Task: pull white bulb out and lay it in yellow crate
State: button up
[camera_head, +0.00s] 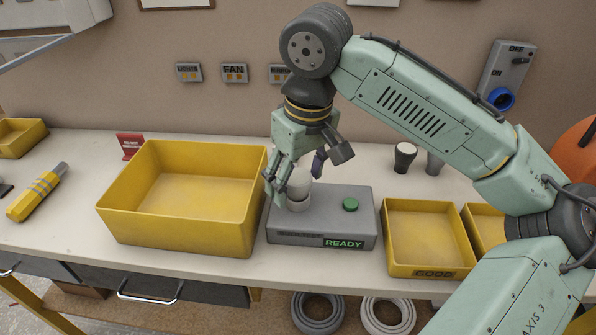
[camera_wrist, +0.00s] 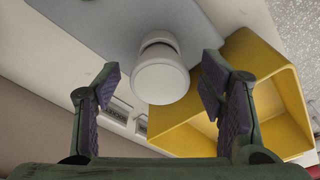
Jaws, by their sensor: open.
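The white bulb (camera_wrist: 160,80) sits upright in a round socket on the grey tester box (camera_head: 338,200), which has a green button and a green READY label. In the head view the bulb (camera_head: 299,176) is partly hidden by my gripper. My gripper (camera_head: 296,184) is over the left part of the box, fingers pointing down around the bulb's level. In the wrist view my gripper (camera_wrist: 160,98) is open, with the bulb between and beyond the fingertips and no visible contact. The large empty yellow crate (camera_head: 195,190) stands left of the box; it also shows in the wrist view (camera_wrist: 285,100).
A smaller yellow tray labelled GOOD (camera_head: 425,238) stands right of the box, with another yellow tray (camera_head: 484,225) beside it. A yellow tool (camera_head: 37,193) and a red sign (camera_head: 130,145) are at left.

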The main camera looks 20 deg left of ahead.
jog(key=shift+c, duration=0.4)
jog(key=c, duration=1.3)
